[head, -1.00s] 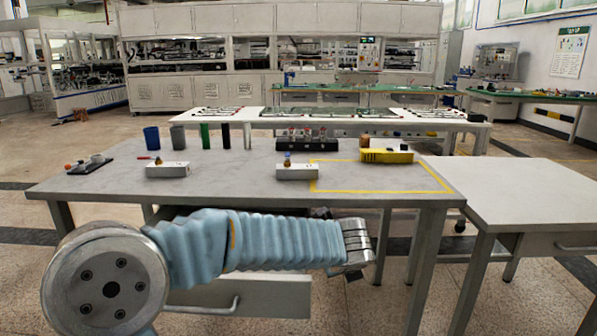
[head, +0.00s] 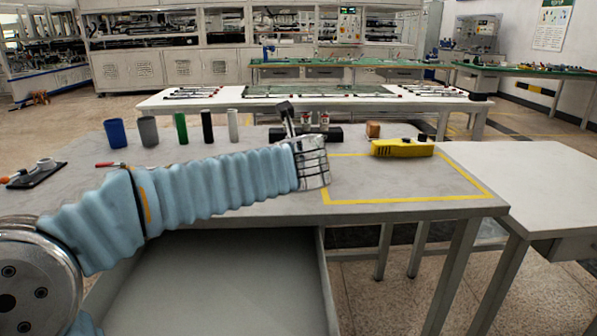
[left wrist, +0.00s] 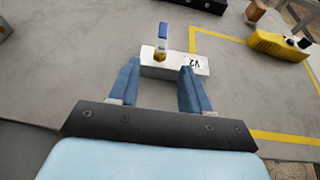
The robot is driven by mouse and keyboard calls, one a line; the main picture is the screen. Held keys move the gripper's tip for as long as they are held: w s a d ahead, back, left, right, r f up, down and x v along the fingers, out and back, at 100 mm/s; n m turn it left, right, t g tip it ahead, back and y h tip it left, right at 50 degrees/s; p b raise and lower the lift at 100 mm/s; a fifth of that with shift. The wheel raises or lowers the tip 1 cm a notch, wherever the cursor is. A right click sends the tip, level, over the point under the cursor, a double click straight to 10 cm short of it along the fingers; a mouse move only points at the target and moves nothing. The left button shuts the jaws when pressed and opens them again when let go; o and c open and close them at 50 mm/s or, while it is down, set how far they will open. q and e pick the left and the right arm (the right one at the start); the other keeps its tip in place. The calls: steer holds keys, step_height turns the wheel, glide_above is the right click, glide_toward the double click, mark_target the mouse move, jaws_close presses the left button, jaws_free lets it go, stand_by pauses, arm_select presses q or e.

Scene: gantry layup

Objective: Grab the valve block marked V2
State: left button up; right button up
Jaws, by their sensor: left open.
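The valve block marked V2 (left wrist: 174,62) is a white block lying on the grey table. Its V2 label reads upside down in the left wrist view. A brass fitting with a blue and white top stands on it. My left gripper (left wrist: 160,68) is open, with its two blue fingers pointing at the block, which lies just ahead of and between the fingertips. I cannot tell whether they touch it. In the head view my left gripper (head: 287,112) is over the table, and my arm hides the block. My right gripper is not in view.
A yellow tool (head: 403,148) and a brown block (head: 373,129) are right of the gripper, by a yellow taped outline. Several cylinders, including a blue cup (head: 116,133), stand at the back left. A dark rack (head: 330,134) is behind. A drawer (head: 215,290) is open below.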

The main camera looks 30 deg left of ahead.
arm_select(q)
steer(key=x, duration=1.1)
steer(key=shift+w+d, duration=0.1)
steer(key=shift+w, duration=0.1)
steer(key=shift+c, duration=0.2)
jaws_close()
